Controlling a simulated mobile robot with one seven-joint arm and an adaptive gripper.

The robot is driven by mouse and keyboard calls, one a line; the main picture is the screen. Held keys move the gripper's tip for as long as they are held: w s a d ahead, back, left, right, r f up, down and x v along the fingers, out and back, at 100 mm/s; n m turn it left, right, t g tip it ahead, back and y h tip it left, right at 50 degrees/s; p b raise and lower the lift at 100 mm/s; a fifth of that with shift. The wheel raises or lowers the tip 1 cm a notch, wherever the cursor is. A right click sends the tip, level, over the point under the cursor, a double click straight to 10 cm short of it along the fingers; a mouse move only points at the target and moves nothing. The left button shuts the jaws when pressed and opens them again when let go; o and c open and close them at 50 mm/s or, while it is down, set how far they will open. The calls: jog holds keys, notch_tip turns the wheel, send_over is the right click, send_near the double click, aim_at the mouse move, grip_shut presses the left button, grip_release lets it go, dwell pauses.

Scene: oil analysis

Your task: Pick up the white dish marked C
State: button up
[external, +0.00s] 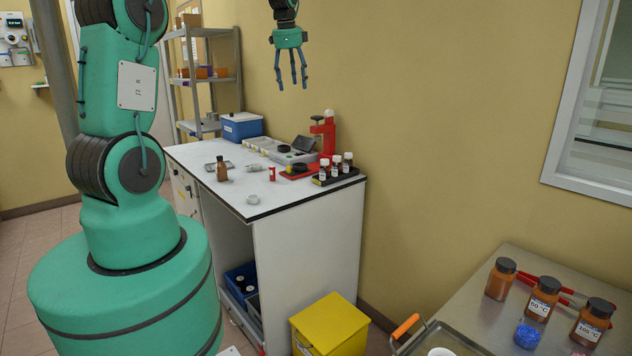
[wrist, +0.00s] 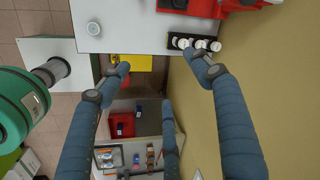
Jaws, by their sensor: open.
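A small white round dish (external: 252,199) sits on the white bench top near its front edge, in the external view. In the wrist view it shows near the upper left (wrist: 93,28). I cannot read a letter on it. Another white round vessel (external: 440,352) is cut off at the bottom edge of the external view, and any mark on it is hidden. My gripper (external: 292,84) hangs high, beyond and above the bench, fingers pointing down and spread. In the wrist view its fingers (wrist: 158,75) are apart with nothing between them. It touches nothing.
The bench (external: 300,196) also holds a brown bottle (external: 222,169), a red stand (external: 324,138) and a black rack (external: 338,177) of small bottles. A yellow bin (external: 330,326) stands below. Brown jars (external: 541,298) stand on a metal table at right. The wall is close behind the bench.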

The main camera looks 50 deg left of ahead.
jog(key=a+f+m+g+p, duration=0.1)
jog(key=a+f+m+p, duration=0.1)
jog(key=a+f, duration=1.2)
jog(key=a+f+m+g+h+p, duration=0.1)
jog(key=a+f+m, duration=0.3)
jog(key=a+f, duration=1)
jog(key=w+a+p, duration=0.1)
jog(key=a, duration=0.7)
jog(key=shift+f, duration=0.15)
jog(key=shift+f+p, duration=0.3)
jog(key=shift+f, duration=3.85)
jog(key=shift+f, duration=0.15)
jog(key=shift+w+f, duration=0.1)
jog(key=shift+f, duration=2.35)
